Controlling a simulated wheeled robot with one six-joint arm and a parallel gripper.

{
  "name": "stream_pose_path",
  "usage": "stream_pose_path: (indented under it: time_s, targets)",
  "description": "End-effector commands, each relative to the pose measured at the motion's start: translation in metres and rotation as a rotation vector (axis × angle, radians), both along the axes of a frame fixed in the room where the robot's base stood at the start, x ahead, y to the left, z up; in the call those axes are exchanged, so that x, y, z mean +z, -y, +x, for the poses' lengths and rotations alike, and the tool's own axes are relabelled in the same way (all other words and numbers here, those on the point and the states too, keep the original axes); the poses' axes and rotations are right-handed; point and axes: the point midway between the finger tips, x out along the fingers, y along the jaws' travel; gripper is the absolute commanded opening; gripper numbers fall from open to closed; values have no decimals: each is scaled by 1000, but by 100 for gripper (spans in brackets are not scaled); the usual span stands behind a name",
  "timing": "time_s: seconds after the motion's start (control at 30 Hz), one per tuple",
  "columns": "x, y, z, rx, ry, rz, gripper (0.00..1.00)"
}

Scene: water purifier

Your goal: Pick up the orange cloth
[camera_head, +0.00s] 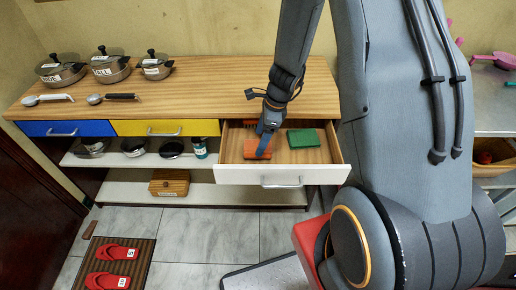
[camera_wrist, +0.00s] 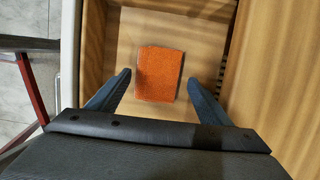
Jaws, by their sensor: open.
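The orange cloth (camera_head: 252,149) lies flat in the open drawer (camera_head: 233,174), in its left part. It is a small folded rectangle. In the wrist view the orange cloth (camera_wrist: 159,74) is whole and lies between and just beyond my fingertips. My gripper (camera_head: 266,146) reaches down into the drawer over the cloth and hides part of it. In the wrist view my gripper (camera_wrist: 160,77) is open, one blue finger on each side of the cloth, with a gap to each. I cannot tell its exact height above the cloth.
A green cloth or sponge (camera_head: 304,138) lies in the drawer to the right. Red slippers (camera_head: 117,253) lie on a floor mat.

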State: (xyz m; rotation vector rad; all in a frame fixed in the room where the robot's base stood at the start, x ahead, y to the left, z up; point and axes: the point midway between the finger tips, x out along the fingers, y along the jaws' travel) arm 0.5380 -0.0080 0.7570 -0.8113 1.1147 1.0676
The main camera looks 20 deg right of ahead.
Motion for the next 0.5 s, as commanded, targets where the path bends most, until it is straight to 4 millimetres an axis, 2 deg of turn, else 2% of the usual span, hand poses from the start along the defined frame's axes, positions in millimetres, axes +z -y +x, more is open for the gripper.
stream_pose_path:
  time_s: [0.2,0.5]
  targets:
    - [-25,-3,2,-1,0,0,73]
    - [-29,-4,3,-3,0,0,73]
